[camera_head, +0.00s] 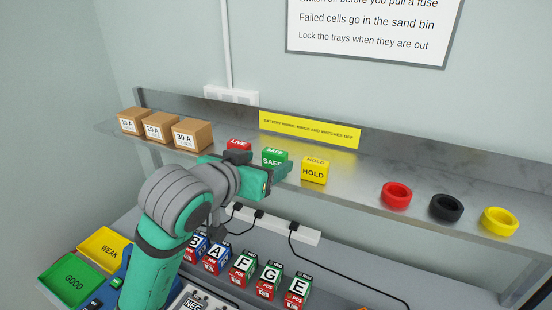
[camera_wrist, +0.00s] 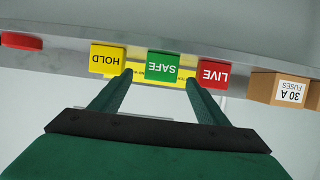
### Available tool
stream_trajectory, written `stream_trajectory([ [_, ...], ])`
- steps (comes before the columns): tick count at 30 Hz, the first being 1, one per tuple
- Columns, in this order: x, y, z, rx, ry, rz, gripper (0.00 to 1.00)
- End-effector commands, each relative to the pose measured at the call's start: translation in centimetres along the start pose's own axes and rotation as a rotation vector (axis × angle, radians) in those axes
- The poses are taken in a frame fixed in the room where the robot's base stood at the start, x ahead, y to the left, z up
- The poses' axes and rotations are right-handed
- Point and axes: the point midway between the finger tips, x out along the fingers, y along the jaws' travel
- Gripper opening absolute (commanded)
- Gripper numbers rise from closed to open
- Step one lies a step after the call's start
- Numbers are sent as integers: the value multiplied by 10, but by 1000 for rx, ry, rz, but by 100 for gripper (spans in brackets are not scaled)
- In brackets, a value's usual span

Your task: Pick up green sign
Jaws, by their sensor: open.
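The green sign (camera_head: 273,158) is a small block marked SAFE, standing on the metal shelf between a red LIVE sign (camera_head: 238,146) and a yellow HOLD sign (camera_head: 314,171). In the wrist view the green sign (camera_wrist: 162,66) appears upside down, between and just beyond my fingertips. My gripper (camera_wrist: 158,78) is open and empty, with one finger toward the yellow sign side and the other toward the red sign side. In the head view my gripper (camera_head: 285,170) is in front of the shelf and hides the lower part of the green sign.
The neighbouring signs stand close on both sides. Cardboard fuse boxes (camera_head: 192,134) stand at the shelf's left; red (camera_head: 396,195), black (camera_head: 446,208) and yellow (camera_head: 499,221) rings lie at its right. Lettered battery blocks (camera_head: 243,267) and green (camera_head: 75,279) and yellow (camera_head: 104,247) trays are below.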

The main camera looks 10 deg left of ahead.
Motion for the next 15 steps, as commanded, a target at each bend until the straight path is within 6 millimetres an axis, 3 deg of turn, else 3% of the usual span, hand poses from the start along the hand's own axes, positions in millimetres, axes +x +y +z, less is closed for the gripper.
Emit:
stream_trajectory([
  [8, 20, 0, -1, 2, -1, 0, 69],
  [15, 53, -2, -4, 1, -2, 1, 69],
])
